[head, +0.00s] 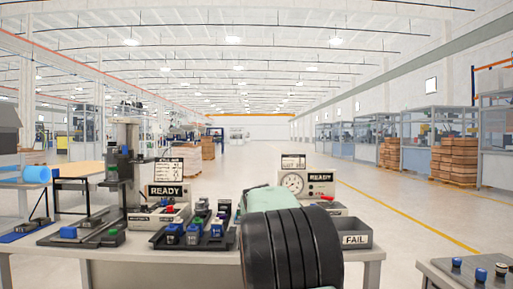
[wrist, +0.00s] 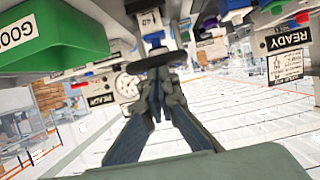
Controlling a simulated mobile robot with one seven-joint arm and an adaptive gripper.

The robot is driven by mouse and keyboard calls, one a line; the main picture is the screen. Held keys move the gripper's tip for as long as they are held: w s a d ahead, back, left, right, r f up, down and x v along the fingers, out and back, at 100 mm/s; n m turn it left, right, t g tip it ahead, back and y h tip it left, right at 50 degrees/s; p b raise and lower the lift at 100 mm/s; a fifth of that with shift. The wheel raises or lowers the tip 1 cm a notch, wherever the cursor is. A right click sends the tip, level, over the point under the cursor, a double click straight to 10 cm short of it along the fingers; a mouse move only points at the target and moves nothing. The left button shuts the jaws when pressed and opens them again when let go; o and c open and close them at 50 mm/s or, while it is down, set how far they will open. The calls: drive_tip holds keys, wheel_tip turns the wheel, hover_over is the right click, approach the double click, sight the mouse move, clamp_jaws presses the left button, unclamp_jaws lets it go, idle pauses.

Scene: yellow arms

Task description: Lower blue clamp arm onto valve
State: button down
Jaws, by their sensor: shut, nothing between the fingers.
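In the head view, a dark tray (head: 193,244) on the bench carries several valve-like parts with blue and green tops. To its left, a dark base plate (head: 85,238) holds a blue piece (head: 68,232) and a green piece (head: 112,236). I cannot tell which part is the blue clamp arm. Blue and purple parts (wrist: 235,12) show at the top of the wrist view. My gripper (wrist: 163,75) is shut and empty in the wrist view, with a dark disc-like part (wrist: 153,62) just past its tips; contact is unclear. In the head view my arm hides the gripper.
Two READY boxes stand at the back, left (head: 168,192) and right (head: 321,178), the right one with a round gauge (head: 293,183). A grey FAIL bin (head: 355,238) sits at the bench's right. A green GOOD bin (wrist: 60,40) fills the wrist view's upper left. A press column (head: 126,160) stands left.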

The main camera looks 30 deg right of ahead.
wheel_tip(320, 180, down, 3)
drive_tip(key=shift+s+a+r+g, duration=0.1)
drive_tip(key=shift+s+g, duration=0.05)
drive_tip(key=shift+g, duration=0.25)
wheel_tip(320, 180, up, 6)
drive_tip(key=p, duration=0.3)
drive_tip(key=s+a+f+b, duration=0.2)
drive_tip(key=s+a+f, duration=0.2)
drive_tip(key=s, duration=0.4)
drive_tip(key=shift+t+b, duration=0.35)
drive_tip(key=shift+t, duration=0.05)
drive_tip(key=shift+s+d, duration=0.1)
